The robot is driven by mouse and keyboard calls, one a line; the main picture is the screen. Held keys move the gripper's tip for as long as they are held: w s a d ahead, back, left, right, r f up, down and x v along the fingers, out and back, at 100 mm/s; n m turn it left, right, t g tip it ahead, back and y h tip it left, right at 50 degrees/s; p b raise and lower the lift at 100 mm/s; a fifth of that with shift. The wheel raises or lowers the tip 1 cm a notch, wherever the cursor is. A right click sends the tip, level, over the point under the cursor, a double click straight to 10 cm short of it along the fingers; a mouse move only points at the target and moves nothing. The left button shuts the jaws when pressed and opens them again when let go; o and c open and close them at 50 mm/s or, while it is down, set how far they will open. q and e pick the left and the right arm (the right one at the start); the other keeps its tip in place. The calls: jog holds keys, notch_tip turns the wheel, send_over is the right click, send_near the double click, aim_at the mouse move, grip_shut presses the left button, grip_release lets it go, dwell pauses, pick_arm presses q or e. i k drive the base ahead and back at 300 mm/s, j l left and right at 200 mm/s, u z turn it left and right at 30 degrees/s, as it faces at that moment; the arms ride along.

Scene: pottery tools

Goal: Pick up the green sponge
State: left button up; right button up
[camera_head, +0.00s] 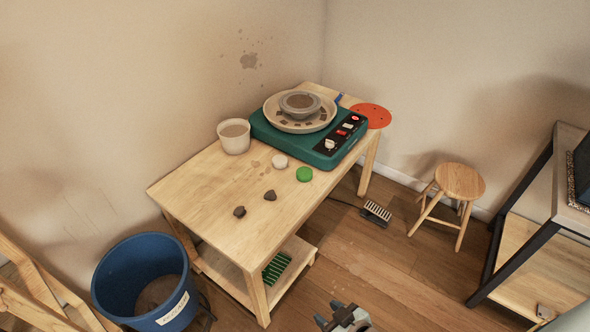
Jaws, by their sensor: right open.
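The green sponge (304,174) is a small round green disc lying on the wooden table (190,192), near its right edge and in front of the pottery wheel. My right gripper (334,311) shows at the bottom edge of the view, over the floor and in front of the table. It is open, apart from the sponge, with nothing seen between its fingers. My left gripper is not in view.
A green pottery wheel (262,128), a white cup (234,136), a white round piece (280,161) and two dark lumps (270,195) share the table. A blue bucket (125,275) stands left, a stool (460,182) and black-framed shelf (515,248) right. The floor between is mostly clear.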

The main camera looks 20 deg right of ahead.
aim_at(304, 175)
jog(key=l+u, duration=0.25)
jog(key=l, duration=0.25)
jog(key=i+l+u, duration=0.1)
jog(key=l+u, duration=0.2)
jog(key=l, duration=0.25)
jog(key=l+u, duration=0.35)
jog(key=l, duration=0.35)
jog(key=l+u, duration=0.3)
jog(key=l, duration=0.4)
jog(key=k+l+u, duration=0.1)
jog(key=l+u, duration=0.25)
jog(key=l, duration=0.35)
